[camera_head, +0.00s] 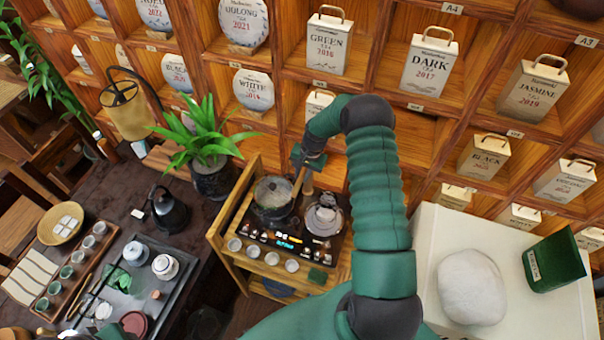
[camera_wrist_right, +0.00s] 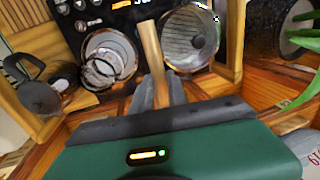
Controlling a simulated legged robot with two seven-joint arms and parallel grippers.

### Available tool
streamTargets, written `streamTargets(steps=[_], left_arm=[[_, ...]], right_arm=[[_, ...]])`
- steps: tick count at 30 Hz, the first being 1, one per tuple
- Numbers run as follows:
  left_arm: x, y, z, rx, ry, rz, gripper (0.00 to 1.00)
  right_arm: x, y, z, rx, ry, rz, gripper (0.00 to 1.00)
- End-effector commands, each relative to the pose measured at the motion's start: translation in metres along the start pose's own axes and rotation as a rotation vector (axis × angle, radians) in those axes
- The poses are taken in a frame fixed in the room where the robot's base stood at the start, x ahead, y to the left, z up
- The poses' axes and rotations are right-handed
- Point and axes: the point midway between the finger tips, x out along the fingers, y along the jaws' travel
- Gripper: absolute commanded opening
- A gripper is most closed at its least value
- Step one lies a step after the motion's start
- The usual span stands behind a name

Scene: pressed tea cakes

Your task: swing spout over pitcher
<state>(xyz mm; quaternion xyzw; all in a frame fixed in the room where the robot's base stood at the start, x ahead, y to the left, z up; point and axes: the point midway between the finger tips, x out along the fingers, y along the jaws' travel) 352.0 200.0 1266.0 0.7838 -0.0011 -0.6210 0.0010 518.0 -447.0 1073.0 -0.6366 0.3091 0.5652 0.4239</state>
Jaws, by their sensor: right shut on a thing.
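My right gripper (camera_head: 309,168) reaches down over the tea station (camera_head: 262,232). Its fingers also show in the wrist view (camera_wrist_right: 157,93), shut on a tan, wood-coloured bar (camera_wrist_right: 151,52) that looks like the spout's handle. In the head view this bar (camera_head: 307,185) stands between two round vessels. The left one is a glass pot (camera_head: 272,191), which also shows in the wrist view (camera_wrist_right: 190,40). The right one (camera_head: 323,216) shows clear glass in the wrist view (camera_wrist_right: 108,55). I cannot tell for certain which is the pitcher. The spout's outlet is not clear.
Several small white cups (camera_head: 253,251) line the station's front. A potted plant (camera_head: 210,175) stands to its left, and a dark kettle (camera_head: 170,213) beyond. A tea tray (camera_head: 120,280) is at lower left. Shelves with tea boxes (camera_head: 430,63) rise behind. A white counter (camera_head: 425,250) is right.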

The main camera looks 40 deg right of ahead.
Motion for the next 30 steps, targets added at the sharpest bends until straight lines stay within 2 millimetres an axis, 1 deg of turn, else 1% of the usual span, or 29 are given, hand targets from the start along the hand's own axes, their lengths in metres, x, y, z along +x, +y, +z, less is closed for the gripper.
streamTargets(steps=[1,23,30], left_arm=[[0.0003,-0.0002,0.0001,-0.001,0.0,0.0,0.36],[0.0,-0.0001,0.0,0.0,0.0,0.0,0.36],[0.0055,-0.0001,0.0013,0.0,0.0,0.0,0.36]], right_arm=[[-0.0013,0.0006,-0.0049,0.001,0.012,-0.002,0.0],[-0.0022,-0.0017,-0.0038,-0.002,0.011,-0.006,0.0],[-0.001,-0.0014,-0.0036,-0.033,0.005,-0.007,0.0]])
